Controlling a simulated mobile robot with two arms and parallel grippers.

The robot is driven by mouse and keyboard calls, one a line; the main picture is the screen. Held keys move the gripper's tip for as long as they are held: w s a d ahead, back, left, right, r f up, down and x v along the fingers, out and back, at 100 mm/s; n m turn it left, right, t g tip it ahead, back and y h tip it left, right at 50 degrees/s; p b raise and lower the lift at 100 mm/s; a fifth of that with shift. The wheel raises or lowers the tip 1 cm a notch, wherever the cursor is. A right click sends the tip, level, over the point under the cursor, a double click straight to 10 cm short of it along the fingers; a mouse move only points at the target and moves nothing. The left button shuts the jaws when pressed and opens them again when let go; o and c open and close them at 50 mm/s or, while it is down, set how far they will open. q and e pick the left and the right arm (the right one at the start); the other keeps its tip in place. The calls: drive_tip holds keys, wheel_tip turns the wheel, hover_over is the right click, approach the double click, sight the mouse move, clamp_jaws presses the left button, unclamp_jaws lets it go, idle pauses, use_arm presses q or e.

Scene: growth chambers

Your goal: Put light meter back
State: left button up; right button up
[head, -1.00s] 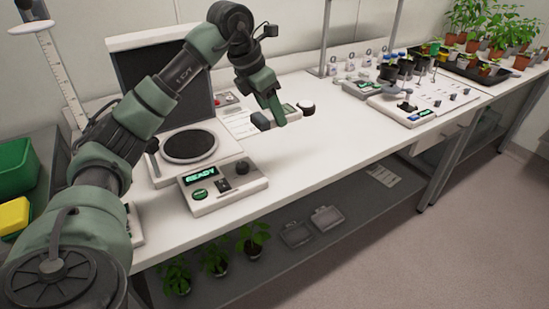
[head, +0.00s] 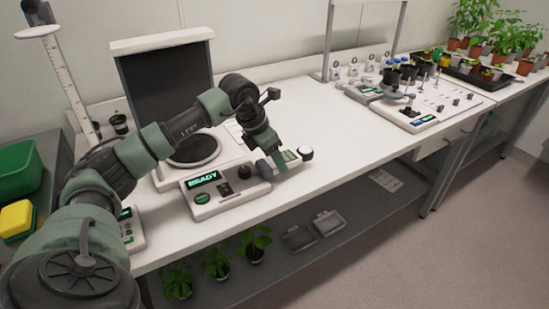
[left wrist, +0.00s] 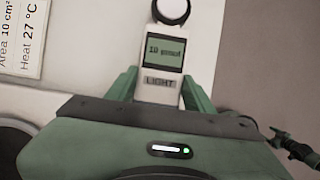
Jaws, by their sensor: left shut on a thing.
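My left gripper (head: 272,166) is shut on the light meter (head: 291,158), near the front edge of the bench, just right of the READY device. In the left wrist view the light meter (left wrist: 163,62) sits between the two green fingers (left wrist: 160,92). Its LIGHT label and a small screen, which seems to read 10 µmol, face the camera, and its round sensor head is at the top. A small dark and green shape at the right of the left wrist view may be my right gripper (left wrist: 290,145); its jaws cannot be made out.
The READY device (head: 225,190) and a dark round plate (head: 194,149) stand left of the gripper. A printed card (left wrist: 22,38) lies on the bench. The middle of the white bench (head: 310,105) is clear. A panel with pots (head: 425,110) stands farther right.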

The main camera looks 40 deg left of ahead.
use_arm(q)
drive_tip(key=shift+f+b, duration=0.3)
drive_tip(key=shift+f, duration=0.1)
drive_tip(key=o, duration=1.6)
drive_tip(key=shift+r, duration=0.3)
drive_tip(key=v, duration=1.2)
drive_tip(key=shift+s+r, duration=0.1)
drive_tip(key=shift+r, duration=0.1)
